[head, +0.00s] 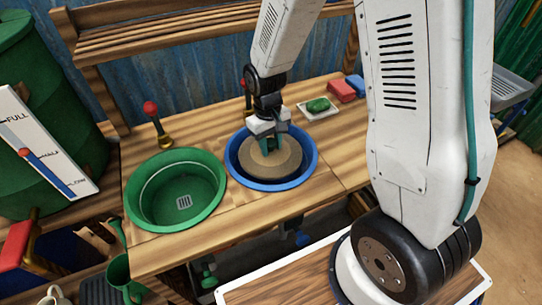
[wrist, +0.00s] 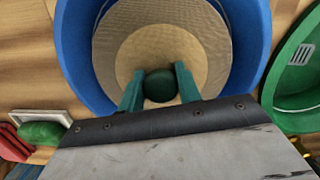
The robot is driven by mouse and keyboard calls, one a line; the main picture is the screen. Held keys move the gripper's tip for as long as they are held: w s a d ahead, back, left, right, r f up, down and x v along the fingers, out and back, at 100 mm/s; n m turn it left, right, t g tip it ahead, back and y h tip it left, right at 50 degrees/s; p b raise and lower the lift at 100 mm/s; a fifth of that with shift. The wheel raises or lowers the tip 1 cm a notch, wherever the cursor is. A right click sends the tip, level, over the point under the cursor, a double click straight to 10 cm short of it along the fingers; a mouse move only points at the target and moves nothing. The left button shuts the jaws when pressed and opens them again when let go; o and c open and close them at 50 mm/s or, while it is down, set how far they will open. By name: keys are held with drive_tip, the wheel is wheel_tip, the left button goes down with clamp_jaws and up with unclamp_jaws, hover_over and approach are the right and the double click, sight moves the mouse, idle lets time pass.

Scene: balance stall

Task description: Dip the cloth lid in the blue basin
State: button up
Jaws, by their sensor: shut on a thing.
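The cloth lid (head: 271,158) is a round tan disc with a dark green knob (wrist: 160,86). It lies within the rim of the blue basin (head: 313,160) in the head view. In the wrist view the lid (wrist: 190,45) fills much of the blue basin (wrist: 250,40). My gripper (head: 273,147) points down over the basin. Its green fingers (wrist: 160,88) are shut on the lid's knob. I cannot tell whether the lid touches the basin's bottom or any water.
A green basin (head: 140,205) with a drain stands left of the blue one. A white dish with a green soap (head: 318,105), a red block (head: 341,91) and a blue block (head: 356,84) lie behind right. A red-knobbed lever (head: 152,110) stands behind the green basin.

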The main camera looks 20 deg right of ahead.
sight(272, 144)
drive_tip(key=shift+r, duration=3.3)
drive_tip(key=shift+r, duration=2)
